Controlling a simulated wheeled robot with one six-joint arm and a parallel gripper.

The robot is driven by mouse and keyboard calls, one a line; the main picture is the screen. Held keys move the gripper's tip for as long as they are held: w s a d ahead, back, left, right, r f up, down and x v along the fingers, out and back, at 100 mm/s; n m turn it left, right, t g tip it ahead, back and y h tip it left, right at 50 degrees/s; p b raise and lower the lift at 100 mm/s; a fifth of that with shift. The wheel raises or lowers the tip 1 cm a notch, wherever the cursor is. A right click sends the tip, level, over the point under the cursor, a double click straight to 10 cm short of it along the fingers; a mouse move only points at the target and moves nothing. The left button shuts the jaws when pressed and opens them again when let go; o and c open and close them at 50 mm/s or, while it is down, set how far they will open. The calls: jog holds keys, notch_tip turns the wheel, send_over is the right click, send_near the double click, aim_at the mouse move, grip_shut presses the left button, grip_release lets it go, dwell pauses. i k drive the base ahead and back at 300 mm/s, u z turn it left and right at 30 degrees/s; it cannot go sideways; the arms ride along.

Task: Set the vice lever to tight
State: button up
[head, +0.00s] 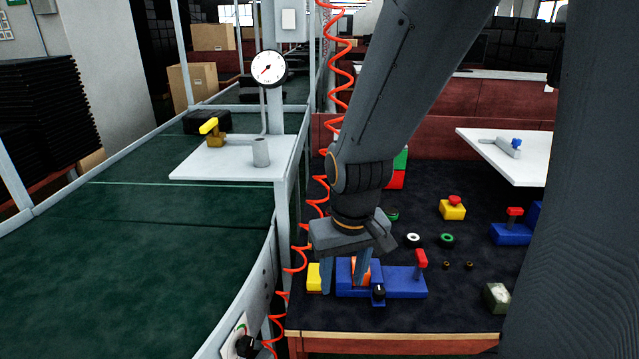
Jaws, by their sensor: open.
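A blue vice-like fixture (404,284) lies near the front edge of the dark work table. An orange piece (353,265) shows at the fixture, partly hidden by my gripper. My gripper (345,280) points down over the fixture's left part, with its fingers apart, left of the red-topped lever. I cannot tell whether the fingers touch the fixture. A yellow block (313,277) is at the fixture's left.
A second blue block with a red-topped lever (512,226) stands at the right. A yellow block with a red button (453,207), several small rings and a pale block (496,297) lie on the table (460,315). A green conveyor (150,260) and coiled red hose (298,258) are left.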

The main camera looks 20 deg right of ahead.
aim_at(421, 258)
jog(key=k, duration=0.5)
jog(key=z, duration=0.7)
jog(key=i, duration=0.75)
